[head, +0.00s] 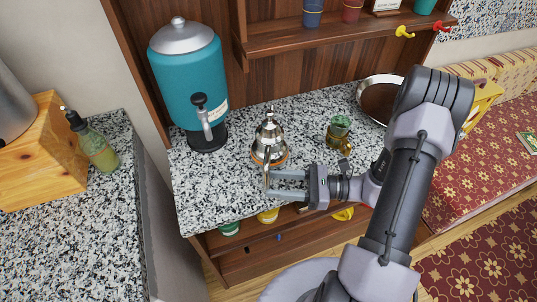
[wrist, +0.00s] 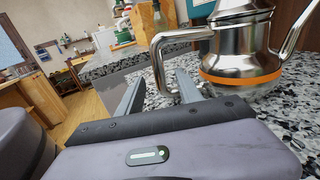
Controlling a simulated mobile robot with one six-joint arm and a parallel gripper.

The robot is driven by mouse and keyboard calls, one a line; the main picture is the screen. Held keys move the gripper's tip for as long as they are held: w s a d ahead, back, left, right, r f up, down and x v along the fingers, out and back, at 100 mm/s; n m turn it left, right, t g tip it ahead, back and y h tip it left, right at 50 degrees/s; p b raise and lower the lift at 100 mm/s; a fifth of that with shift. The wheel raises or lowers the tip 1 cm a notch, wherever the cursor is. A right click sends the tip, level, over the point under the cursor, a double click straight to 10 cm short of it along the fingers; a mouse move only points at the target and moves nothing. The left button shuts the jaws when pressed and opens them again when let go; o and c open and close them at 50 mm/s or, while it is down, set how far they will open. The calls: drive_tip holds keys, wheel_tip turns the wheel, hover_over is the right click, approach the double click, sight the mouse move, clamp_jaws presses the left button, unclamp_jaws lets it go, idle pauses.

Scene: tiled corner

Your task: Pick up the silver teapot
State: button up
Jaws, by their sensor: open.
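The silver teapot (head: 270,132) stands upright on the speckled counter, with an orange band low on its body. In the wrist view the teapot (wrist: 240,45) fills the upper right, with its handle (wrist: 160,58) toward the left and its spout at the right edge. My gripper (head: 268,184) is at the front side of the teapot, low over the counter. In the wrist view my gripper (wrist: 158,88) is open, and the lower end of the handle shows between its two fingers. I cannot tell whether any finger touches the handle.
A teal dispenser (head: 188,75) stands left of the teapot. A green and amber cup (head: 339,132) and a round pan (head: 378,98) are to the right. A wooden shelf (head: 330,35) is above the counter (head: 210,190). Bare counter lies at the front left.

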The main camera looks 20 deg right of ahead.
drive_tip(key=b+x, duration=0.1)
drive_tip(key=x, duration=0.5)
drive_tip(key=shift+w+a, duration=0.1)
drive_tip(key=shift+a, duration=0.05)
clamp_jaws()
idle(1.1)
